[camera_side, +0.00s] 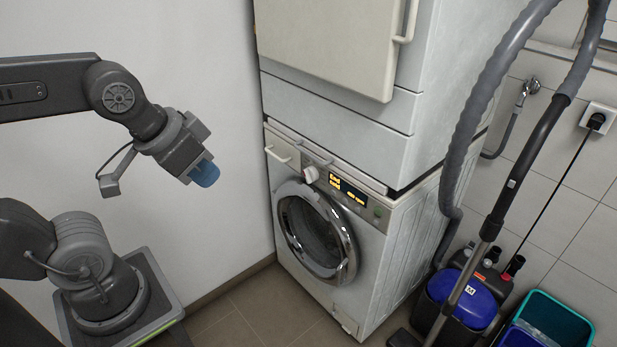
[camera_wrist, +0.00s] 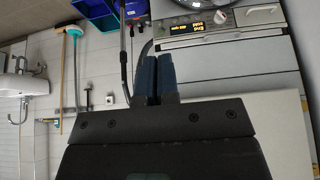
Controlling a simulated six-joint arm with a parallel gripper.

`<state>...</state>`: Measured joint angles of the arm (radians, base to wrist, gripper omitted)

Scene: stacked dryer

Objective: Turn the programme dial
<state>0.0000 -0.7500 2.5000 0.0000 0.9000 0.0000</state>
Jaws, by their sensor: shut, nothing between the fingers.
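The programme dial (camera_side: 310,175) is a round white knob on the control panel of the lower machine, left of a lit display (camera_side: 347,189) with yellow text. In the wrist view, which shows the machine upside down, the dial (camera_wrist: 220,17) is at the top right, beside the display (camera_wrist: 188,28). My gripper (camera_side: 205,174) has blue fingertips and hangs in the air left of the machine, well apart from the dial. In the wrist view the two blue fingers of my gripper (camera_wrist: 158,77) are together with nothing between them.
The lower machine (camera_side: 380,262) has a round glass door (camera_side: 316,232), and an upper appliance (camera_side: 340,118) is stacked above it. A vacuum hose (camera_side: 468,115), a blue-lidded vacuum (camera_side: 470,300) and a teal crate (camera_side: 560,322) stand at the right. Floor space in front looks clear.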

